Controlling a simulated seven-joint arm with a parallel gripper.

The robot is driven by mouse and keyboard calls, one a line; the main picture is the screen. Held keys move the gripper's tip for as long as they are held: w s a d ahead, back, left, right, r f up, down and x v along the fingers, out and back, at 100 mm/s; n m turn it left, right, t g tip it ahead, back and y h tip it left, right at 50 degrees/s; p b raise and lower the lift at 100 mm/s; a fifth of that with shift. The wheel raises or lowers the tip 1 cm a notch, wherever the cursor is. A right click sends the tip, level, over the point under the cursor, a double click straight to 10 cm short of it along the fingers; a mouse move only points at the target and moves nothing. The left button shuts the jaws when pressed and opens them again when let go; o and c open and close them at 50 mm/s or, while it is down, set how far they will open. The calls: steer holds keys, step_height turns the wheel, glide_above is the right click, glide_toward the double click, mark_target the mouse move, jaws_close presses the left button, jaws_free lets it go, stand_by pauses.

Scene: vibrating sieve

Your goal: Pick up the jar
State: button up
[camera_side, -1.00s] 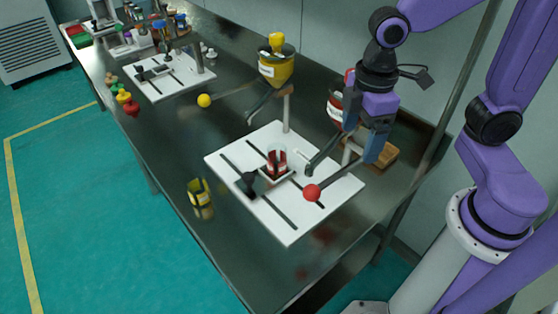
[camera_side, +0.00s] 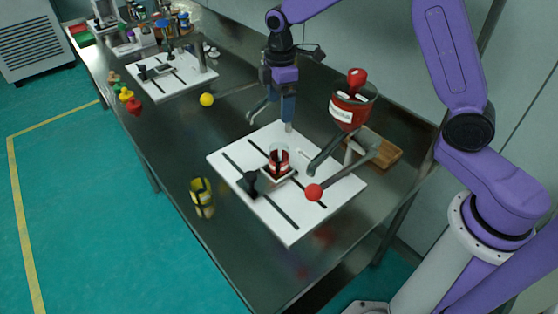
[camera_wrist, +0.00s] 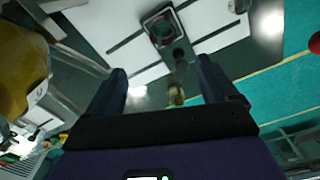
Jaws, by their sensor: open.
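A clear jar with red contents (camera_side: 279,160) stands upright in a square holder on the white base plate (camera_side: 290,226); it also shows at the top of the wrist view (camera_wrist: 160,28). A second jar with yellow and black on it (camera_side: 202,196) stands on the steel bench, left of the plate; it appears between the fingers in the wrist view (camera_wrist: 176,95). My gripper (camera_side: 278,114) points down above the plate's far edge, behind the red jar. In the wrist view its blue fingers (camera_wrist: 160,68) are apart with nothing held between them.
A red hopper (camera_side: 352,108) stands right of my gripper, with a red-knobbed lever (camera_side: 314,192) in front. A yellow hopper (camera_wrist: 22,65) is close on the left in the wrist view; my arm mostly hides it in the side view. A yellow knob (camera_side: 207,99) sticks out left.

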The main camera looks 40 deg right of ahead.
glide_above(277, 152)
steer(key=s, duration=0.2)
step_height(277, 152, down, 12)
steer(key=r, duration=0.1)
steer(key=shift+s+a+f, duration=0.1)
steer(key=shift+a+f, duration=0.05)
steer(key=shift+f, duration=0.8)
steer(key=shift+w+a+f, duration=0.1)
steer(key=shift+a+f, duration=0.1)
steer(key=shift+f, duration=0.75)
steer(key=shift+s+a+f, duration=0.1)
steer(key=shift+a+f, duration=0.05)
steer(key=shift+f, duration=0.8)
steer(key=c, duration=1.2)
steer(key=shift+r, duration=4.35)
steer(key=shift+a+f, duration=0.15)
steer(key=shift+f, duration=1.2)
steer(key=shift+a+f, duration=0.15)
steer(key=shift+f, duration=1.15)
steer(key=shift+f, duration=1.4)
